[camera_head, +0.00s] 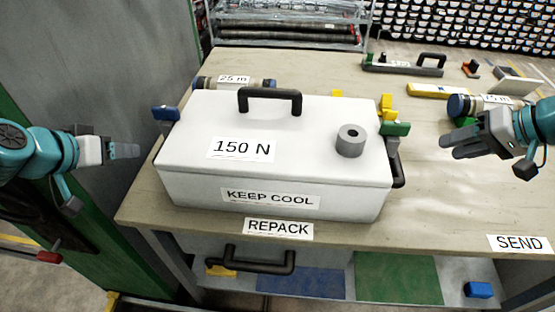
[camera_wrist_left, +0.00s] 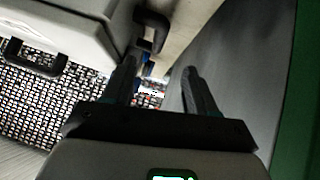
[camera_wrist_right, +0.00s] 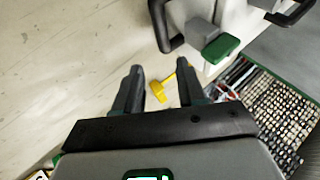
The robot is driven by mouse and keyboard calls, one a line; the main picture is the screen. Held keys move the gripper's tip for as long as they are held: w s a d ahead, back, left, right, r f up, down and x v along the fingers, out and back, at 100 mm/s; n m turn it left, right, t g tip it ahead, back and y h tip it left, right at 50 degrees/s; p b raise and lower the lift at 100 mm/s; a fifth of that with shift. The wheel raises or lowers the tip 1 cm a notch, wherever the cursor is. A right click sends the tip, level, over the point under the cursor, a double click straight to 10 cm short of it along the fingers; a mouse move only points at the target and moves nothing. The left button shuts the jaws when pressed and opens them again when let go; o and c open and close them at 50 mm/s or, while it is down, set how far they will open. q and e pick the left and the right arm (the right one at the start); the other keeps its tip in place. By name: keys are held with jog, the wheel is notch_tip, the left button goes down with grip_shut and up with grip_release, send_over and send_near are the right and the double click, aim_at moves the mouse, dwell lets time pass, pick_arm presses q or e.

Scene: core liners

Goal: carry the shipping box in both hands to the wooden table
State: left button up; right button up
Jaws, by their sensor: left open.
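The shipping box (camera_head: 300,165) is a white lidded box marked "150 N" and "KEEP COOL". It stands on a wooden-topped table (camera_head: 440,210), behind the "REPACK" label. A black handle (camera_head: 270,93) is on its lid, and another (camera_head: 398,170) is on its right side. A grey ring-shaped weight (camera_head: 350,142) sits on the lid. My left gripper (camera_head: 138,150) is open and empty, left of the box and apart from it; the box shows in the left wrist view (camera_wrist_left: 70,25). My right gripper (camera_head: 445,147) is open and empty, right of the box and apart from it.
A blue latch (camera_head: 165,113) and a green latch (camera_head: 395,128) stick out at the box's sides. Labelled cylinders (camera_head: 232,82) (camera_head: 490,105) and yellow pieces (camera_head: 437,90) lie on the table. A "SEND" label (camera_head: 519,243) marks the front right. A grey panel (camera_head: 100,60) stands at left.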

aim_at(394, 162)
pick_arm(q)
jog(key=x, duration=1.6)
pick_arm(e)
jog(key=x, duration=1.6)
jog(key=shift+a+r, duration=0.1)
jog(key=shift+a, duration=0.05)
jog(key=shift+s, duration=0.1)
pick_arm(q)
jog(key=c, duration=0.4)
pick_arm(e)
jog(key=c, duration=0.4)
pick_arm(q)
jog(key=c, duration=0.5)
pick_arm(e)
grip_shut()
pick_arm(q)
grip_shut()
